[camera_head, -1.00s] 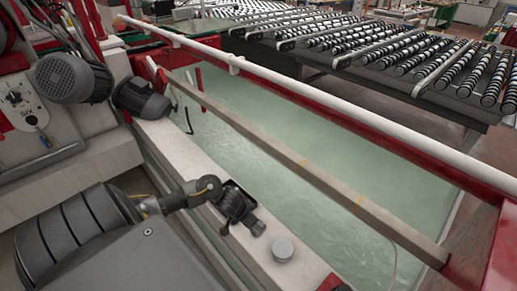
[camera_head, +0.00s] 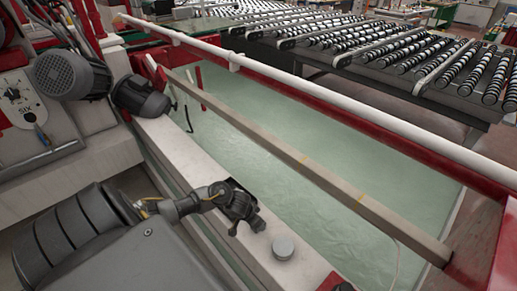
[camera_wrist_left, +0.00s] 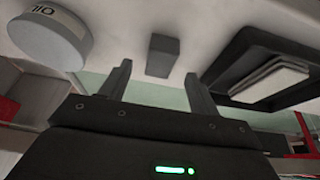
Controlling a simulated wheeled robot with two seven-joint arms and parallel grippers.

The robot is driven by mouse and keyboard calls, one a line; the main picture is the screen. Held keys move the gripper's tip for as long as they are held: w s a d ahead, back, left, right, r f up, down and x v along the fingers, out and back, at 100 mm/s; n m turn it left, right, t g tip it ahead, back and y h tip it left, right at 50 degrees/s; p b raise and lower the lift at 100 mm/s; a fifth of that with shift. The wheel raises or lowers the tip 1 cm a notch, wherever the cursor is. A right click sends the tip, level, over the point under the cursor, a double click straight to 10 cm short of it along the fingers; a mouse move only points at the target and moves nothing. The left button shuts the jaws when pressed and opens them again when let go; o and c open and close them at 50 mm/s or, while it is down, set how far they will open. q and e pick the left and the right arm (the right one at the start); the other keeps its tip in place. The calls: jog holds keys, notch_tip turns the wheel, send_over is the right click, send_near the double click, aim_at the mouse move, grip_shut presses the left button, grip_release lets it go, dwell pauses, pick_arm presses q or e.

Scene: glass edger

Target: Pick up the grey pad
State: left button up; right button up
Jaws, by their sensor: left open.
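Two grey things that could be the pad show in the left wrist view. One is a small dark grey block (camera_wrist_left: 162,56) on the pale ledge, in line with the gap between my fingers. The other is a flat light grey slab (camera_wrist_left: 270,83) in a black tray (camera_wrist_left: 236,61) to the right. My left gripper (camera_head: 246,228) is over the pale ledge, its fingers spread and empty; it also shows in the wrist view (camera_wrist_left: 158,85). In the head view the gripper hides the block and most of the tray. My right gripper is out of view.
A round grey tin (camera_head: 283,247), marked OIL in the wrist view (camera_wrist_left: 50,38), stands on the ledge close to the gripper. A beam (camera_head: 300,160) crosses the greenish basin (camera_head: 260,120) beyond. Grey motors (camera_head: 140,97) stand at the left.

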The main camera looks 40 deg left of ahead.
pick_arm(q)
jog(key=shift+x, duration=1.5)
jog(key=shift+r, duration=0.1)
jog(key=shift+c, duration=0.4)
jog(key=c, duration=1)
